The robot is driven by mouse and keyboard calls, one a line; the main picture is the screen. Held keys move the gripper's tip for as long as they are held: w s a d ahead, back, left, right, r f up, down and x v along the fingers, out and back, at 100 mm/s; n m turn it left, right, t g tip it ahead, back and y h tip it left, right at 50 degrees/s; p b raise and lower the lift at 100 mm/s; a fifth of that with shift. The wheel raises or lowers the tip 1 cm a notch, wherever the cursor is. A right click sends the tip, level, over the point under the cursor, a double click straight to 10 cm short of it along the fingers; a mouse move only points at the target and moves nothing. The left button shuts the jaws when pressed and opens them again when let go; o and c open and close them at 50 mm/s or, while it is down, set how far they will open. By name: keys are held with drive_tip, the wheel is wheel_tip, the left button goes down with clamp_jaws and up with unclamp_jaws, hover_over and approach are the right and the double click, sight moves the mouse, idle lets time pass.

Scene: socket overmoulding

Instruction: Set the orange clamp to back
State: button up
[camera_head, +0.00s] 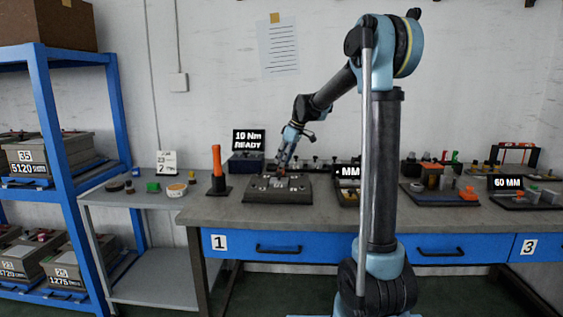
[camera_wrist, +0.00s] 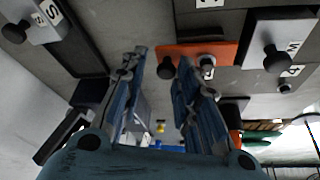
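The orange clamp (camera_wrist: 215,50) shows in the wrist view as a flat orange plate with a black knob (camera_wrist: 166,67) at its left edge and a grey-and-black post near its middle. My gripper (camera_wrist: 160,62) is open, its two blue fingers apart. The black knob appears between the fingertips; I cannot tell whether they touch it. In the head view my gripper (camera_head: 281,168) points down over the dark grey fixture plate (camera_head: 262,194) on the bench. Only a speck of orange shows by the fingertips there, so the clamp's position is hard to read.
Blocks with black knobs lie around the clamp, one marked S (camera_wrist: 50,12) and one marked M (camera_wrist: 283,42). An orange upright tool (camera_head: 217,162) stands left of the fixture. A "10 Nm READY" display (camera_head: 248,140) stands behind it, and an "MM" display (camera_head: 348,171) to its right.

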idle(0.3)
drive_tip(key=shift+s+d+r, duration=0.1)
drive_tip(key=shift+r, duration=0.2)
drive_tip(key=v, duration=1.1)
drive_tip(key=shift+r, duration=0.15)
